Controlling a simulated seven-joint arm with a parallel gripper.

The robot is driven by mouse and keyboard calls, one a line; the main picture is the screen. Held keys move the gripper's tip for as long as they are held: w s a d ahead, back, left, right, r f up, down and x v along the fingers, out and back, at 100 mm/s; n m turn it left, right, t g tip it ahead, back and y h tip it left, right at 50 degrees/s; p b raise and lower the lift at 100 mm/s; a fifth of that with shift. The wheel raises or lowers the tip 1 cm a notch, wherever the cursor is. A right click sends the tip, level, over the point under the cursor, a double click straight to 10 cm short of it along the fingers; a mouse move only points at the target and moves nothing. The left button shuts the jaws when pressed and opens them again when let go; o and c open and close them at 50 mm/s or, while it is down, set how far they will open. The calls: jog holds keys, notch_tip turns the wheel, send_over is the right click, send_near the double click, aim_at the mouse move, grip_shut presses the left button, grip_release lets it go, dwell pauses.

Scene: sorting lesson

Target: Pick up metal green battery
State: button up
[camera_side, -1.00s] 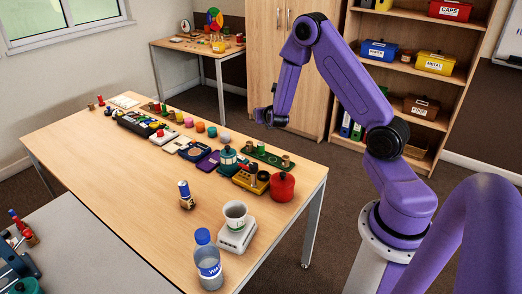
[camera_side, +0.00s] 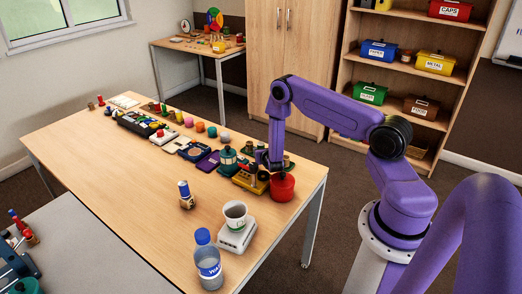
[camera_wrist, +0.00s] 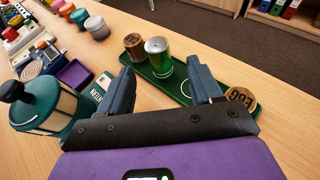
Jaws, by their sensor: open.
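The metal green battery (camera_wrist: 157,60) is a shiny green cylinder with a silver top. It stands upright on a dark green tray (camera_wrist: 183,92) in the wrist view. My gripper (camera_wrist: 161,68) is open, with its two dark fingers apart on either side of the battery in the picture; the battery appears just beyond the fingertips. I cannot tell whether either finger touches it. In the side view my gripper (camera_side: 266,164) is low over the right end of the table row, and it hides the battery there.
A wooden cylinder (camera_wrist: 134,46) stands close left of the battery. Another wooden round piece (camera_wrist: 241,99) is at the tray's right end. A teal lantern (camera_wrist: 42,103) stands left of my gripper. A red pot (camera_side: 282,187) and a yellow device (camera_side: 246,181) are near it in the side view.

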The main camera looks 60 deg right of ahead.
jog(key=shift+f+x, duration=0.1)
jog(key=shift+x, duration=1.35)
jog(key=shift+f+x, duration=0.15)
jog(key=shift+x, duration=1.35)
jog(key=shift+a, duration=0.15)
grip_shut()
